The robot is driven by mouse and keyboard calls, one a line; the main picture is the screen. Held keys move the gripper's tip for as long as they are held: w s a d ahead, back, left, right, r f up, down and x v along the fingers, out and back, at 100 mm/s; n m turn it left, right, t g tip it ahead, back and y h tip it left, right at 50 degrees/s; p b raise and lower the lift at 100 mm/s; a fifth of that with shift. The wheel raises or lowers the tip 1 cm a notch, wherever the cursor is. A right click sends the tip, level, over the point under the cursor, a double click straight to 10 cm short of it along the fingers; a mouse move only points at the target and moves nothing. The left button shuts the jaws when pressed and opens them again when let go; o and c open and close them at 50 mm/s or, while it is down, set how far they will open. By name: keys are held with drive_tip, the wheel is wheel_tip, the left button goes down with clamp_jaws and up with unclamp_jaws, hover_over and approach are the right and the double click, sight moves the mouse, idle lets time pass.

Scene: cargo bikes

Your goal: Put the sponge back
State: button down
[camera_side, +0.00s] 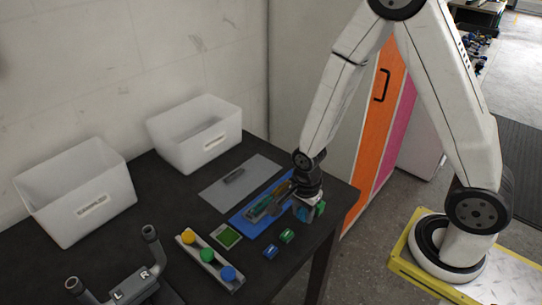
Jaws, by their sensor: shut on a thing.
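My gripper (304,204) points down at the right end of a blue mat (240,220), near the table's right edge. A green square pad (228,237) with a pale border lies on the table left of the blue mat, apart from my gripper. It may be the sponge, but it is too small to be sure. Long brownish and greenish items (265,206) lie on the blue mat, partly behind my gripper.
Two white bins (75,195) (195,133) stand at the back. A grey mat (215,193) holds a dark item. A rack with yellow, green and blue knobs (207,254), a handlebar (130,288), and small blue (271,252) and green (287,236) blocks stand nearer.

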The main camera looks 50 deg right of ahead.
sight(303, 210)
drive_tip(key=shift+f, duration=1.2)
drive_tip(key=shift+f, duration=0.1)
drive_tip(key=shift+c, duration=1.5)
unclamp_jaws()
drive_tip(key=shift+r, duration=6.1)
